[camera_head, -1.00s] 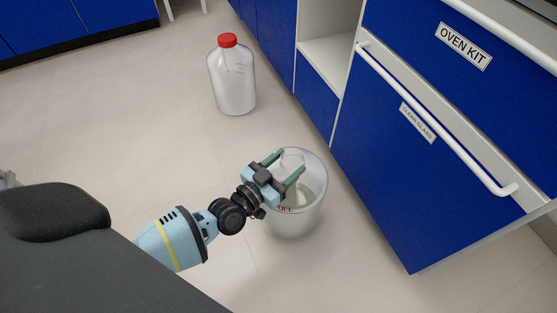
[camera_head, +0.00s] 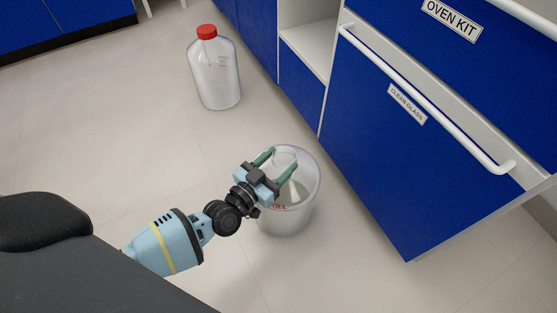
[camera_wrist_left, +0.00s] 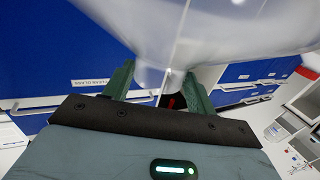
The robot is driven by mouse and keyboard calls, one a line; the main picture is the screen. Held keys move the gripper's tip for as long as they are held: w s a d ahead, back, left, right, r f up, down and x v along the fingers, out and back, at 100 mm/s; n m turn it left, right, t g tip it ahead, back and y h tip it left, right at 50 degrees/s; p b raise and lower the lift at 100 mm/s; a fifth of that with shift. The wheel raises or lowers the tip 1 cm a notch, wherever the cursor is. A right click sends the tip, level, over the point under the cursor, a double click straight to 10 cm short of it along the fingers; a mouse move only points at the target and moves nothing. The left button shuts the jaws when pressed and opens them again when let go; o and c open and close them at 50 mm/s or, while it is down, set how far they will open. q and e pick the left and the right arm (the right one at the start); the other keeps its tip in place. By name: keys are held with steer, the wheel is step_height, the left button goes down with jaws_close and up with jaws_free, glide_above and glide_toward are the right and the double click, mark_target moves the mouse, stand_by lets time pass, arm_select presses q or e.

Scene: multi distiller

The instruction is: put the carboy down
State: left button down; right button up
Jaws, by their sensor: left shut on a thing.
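A translucent, rounded carboy (camera_head: 300,205) with red lettering shows at the lower middle of the head view, over the floor. My left gripper (camera_head: 281,158) is above it with both green fingers at its neck, shut on it. In the left wrist view the pale carboy body (camera_wrist_left: 200,30) fills the top, and its neck lies between the fingers of my left gripper (camera_wrist_left: 160,85). The carboy looks roughly upright. I cannot tell whether its base touches the floor. My right gripper is not in view.
A red-capped clear bottle (camera_head: 214,75) stands on the floor farther back. Blue cabinets with white handles, one labelled OVEN KIT (camera_head: 452,20), stand close on the right. The floor (camera_head: 100,130) on the left is open. A dark grey surface fills the lower left.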

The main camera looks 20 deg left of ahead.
arm_select(q)
steer(key=shift+w+r, duration=0.25)
steer(key=shift+r, duration=0.3)
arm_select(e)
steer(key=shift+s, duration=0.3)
arm_select(q)
steer(key=c, duration=0.8)
jaws_free()
steer(key=shift+s+f, duration=0.25)
steer(key=shift+f, duration=0.3)
steer(key=o, duration=0.3)
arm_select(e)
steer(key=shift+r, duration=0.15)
arm_select(q)
steer(key=shift+o, duration=0.2)
steer(key=shift+r, duration=0.1)
steer(key=shift+s, duration=0.2)
steer(key=p+v, duration=0.4)
steer(key=v, duration=0.7)
steer(key=shift+s, duration=0.3)
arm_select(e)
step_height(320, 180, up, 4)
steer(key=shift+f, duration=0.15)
arm_select(q)
steer(key=shift+a, duration=0.1)
